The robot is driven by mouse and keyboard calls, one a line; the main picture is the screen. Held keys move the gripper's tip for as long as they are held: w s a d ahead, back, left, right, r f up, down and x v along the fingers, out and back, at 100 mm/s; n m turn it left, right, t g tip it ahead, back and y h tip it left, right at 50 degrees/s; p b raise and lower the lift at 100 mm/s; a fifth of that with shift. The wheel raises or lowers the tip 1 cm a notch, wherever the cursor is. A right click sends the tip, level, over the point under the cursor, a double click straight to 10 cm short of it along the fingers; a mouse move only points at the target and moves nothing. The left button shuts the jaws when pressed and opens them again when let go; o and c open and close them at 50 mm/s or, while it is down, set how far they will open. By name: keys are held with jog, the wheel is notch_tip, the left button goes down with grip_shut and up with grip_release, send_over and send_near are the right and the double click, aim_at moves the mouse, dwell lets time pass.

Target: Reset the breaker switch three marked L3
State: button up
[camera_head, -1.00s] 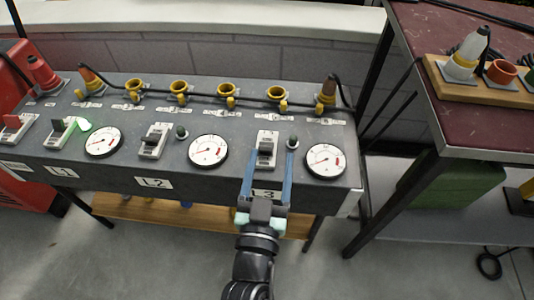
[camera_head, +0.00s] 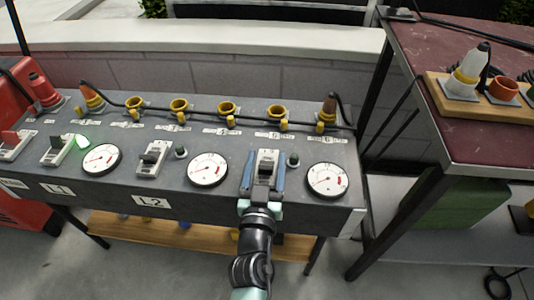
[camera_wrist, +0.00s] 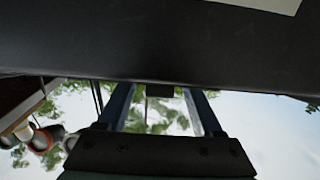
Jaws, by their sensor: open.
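The L3 breaker switch (camera_head: 266,168) is a grey-white block with a dark toggle on the sloped front of the grey panel (camera_head: 225,130). My gripper (camera_head: 264,172) is open, with one blue finger on each side of this breaker; whether they touch it cannot be told. The L3 label is hidden behind my gripper. In the wrist view, the blue fingers of my gripper (camera_wrist: 160,92) reach up to the dark panel edge (camera_wrist: 150,45), and the switch is not visible there. The L2 breaker (camera_head: 153,157) and L1 breaker (camera_head: 57,150) sit to the left.
Round gauges stand beside the breakers, one (camera_head: 328,180) just right of L3. A dark knob (camera_head: 293,160) sits close to the right finger. Yellow sockets (camera_head: 227,108) and a black cable line the panel's back. A dark red table (camera_head: 450,60) stands at the right.

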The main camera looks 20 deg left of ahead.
jog(key=shift+x, duration=1.1)
grip_shut()
